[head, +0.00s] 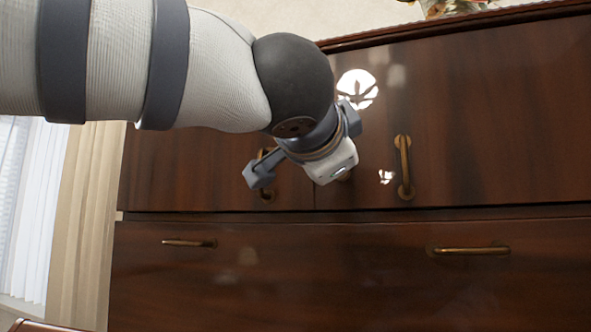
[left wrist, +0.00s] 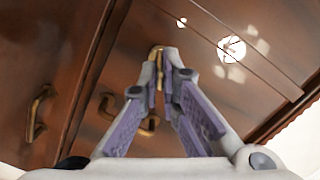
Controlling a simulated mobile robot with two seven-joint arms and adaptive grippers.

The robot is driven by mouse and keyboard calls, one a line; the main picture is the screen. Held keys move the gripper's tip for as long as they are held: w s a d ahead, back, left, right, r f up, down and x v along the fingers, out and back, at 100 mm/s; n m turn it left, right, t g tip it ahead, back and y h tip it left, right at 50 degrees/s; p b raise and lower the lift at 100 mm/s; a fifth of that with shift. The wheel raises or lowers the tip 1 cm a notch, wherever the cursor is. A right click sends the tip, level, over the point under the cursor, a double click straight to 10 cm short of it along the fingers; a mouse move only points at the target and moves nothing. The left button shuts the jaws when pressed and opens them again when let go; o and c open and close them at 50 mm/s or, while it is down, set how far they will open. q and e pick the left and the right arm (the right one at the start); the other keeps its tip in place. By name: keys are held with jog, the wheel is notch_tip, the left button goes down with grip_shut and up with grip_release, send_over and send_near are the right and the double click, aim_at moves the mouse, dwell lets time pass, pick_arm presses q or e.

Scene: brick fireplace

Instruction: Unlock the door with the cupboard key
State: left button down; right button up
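The dark wood cupboard (head: 480,110) has two upper doors with a seam between them and drawers below. My left gripper (left wrist: 166,58) is in front of the doors, near the seam and the left door's brass handle (head: 267,194). In the left wrist view its two fingers converge, with their tips very close together. A brass handle (left wrist: 149,126) shows behind and between the fingers. In the head view the fingertips are hidden behind the wrist. My right gripper is not in view.
The right door has a brass handle (head: 403,167) that sticks out. The drawers carry brass pulls (head: 470,250). A pale curtain (head: 75,220) hangs at the left. A patterned item (head: 450,8) shows at the top edge above the cupboard.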

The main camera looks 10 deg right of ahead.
pick_arm(q)
jog(key=shift+s+m, duration=0.1)
jog(key=shift+m, duration=1.5)
jog(key=c, duration=1.7)
grip_release()
jog(key=v, duration=0.8)
